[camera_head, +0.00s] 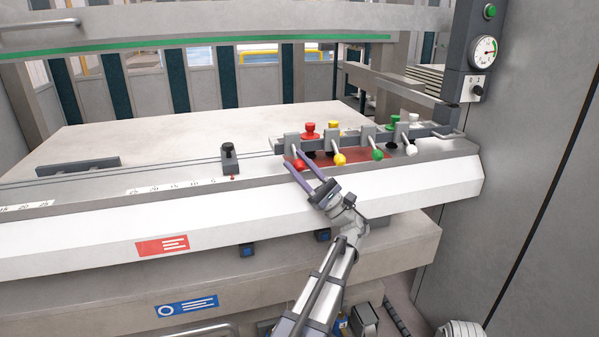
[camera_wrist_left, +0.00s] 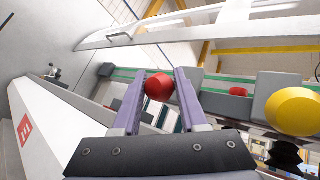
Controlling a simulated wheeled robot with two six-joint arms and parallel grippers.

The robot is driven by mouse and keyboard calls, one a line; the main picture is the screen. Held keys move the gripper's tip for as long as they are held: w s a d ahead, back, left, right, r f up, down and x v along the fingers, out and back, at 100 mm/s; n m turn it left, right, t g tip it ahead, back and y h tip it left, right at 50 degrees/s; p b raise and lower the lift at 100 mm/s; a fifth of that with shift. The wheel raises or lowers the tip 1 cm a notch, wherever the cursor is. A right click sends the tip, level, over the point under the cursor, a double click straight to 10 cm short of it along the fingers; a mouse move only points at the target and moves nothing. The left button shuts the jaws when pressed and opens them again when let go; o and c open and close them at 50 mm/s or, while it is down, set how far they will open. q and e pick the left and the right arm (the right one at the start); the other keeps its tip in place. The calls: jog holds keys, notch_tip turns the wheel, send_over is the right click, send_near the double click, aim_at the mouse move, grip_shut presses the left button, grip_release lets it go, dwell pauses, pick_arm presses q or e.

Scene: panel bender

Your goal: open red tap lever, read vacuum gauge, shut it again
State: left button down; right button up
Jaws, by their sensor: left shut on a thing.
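The red tap lever (camera_head: 299,165), with a red ball knob, is at the left end of a row of tap levers on the machine's front ledge. It slants down and forward, much like its neighbours. My left gripper (camera_head: 302,162) is shut on the red knob. In the left wrist view the red knob (camera_wrist_left: 160,87) sits between the two purple fingers near their tips. The vacuum gauge (camera_head: 486,52) is a round white dial on the grey post at upper right. Its needle and marks are too small to read surely. My right gripper is not in view.
Close to the right of the red lever are the yellow (camera_head: 339,159), green (camera_head: 377,155) and white (camera_head: 411,150) levers. The yellow knob also looms at right in the left wrist view (camera_wrist_left: 293,111). A black-topped block (camera_head: 230,158) stands left on the ledge.

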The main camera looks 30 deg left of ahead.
pick_arm(q)
jog(key=shift+a+f+n+g, duration=0.1)
jog(key=shift+f+n+g, duration=0.05)
jog(key=shift+n+g, duration=0.35)
jog(key=shift+c, duration=2.3)
grip_release()
jog(key=shift+w, duration=0.1)
jog(key=b+v, duration=0.6)
jog(key=v, duration=0.1)
jog(key=shift+d+f, duration=0.25)
jog(key=shift+f, duration=0.1)
